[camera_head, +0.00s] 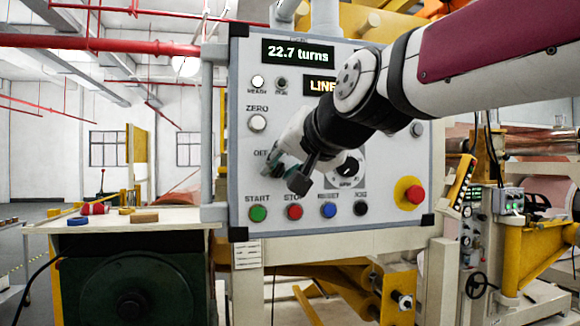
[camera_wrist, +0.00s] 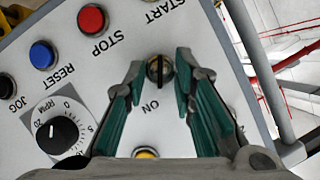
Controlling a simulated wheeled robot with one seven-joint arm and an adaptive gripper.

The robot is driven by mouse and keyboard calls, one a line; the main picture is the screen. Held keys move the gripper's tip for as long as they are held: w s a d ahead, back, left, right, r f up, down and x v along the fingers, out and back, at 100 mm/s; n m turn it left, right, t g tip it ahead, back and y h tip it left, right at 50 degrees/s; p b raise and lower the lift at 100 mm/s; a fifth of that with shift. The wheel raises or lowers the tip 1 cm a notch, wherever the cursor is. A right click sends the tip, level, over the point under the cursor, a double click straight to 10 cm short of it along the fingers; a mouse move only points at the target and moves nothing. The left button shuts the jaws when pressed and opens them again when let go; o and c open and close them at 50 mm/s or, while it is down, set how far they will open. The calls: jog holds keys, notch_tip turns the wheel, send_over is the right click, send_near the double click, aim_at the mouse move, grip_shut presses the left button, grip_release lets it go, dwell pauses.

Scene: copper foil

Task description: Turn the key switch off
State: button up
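The key switch (camera_wrist: 159,72) is a small round metal switch with a dark upright bar, seen in the wrist view. An upside-down ON label is printed just below it there. My gripper (camera_wrist: 160,62) is open, with one green-padded finger on each side of the switch; a narrow gap shows beside the switch, and I cannot tell if either finger touches it. In the head view my gripper (camera_head: 274,166) is at the left part of the grey control panel (camera_head: 240,80), by a partly covered OFF label. It hides the key switch there.
Close by are the green START (camera_head: 258,213), red STOP (camera_head: 294,212), blue RESET (camera_head: 329,210) and black JOG (camera_head: 361,208) buttons. A black RPM dial (camera_wrist: 57,135) and red emergency button (camera_head: 415,195) are on the panel. The display (camera_head: 298,52) reads 22.7 turns.

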grip_shut()
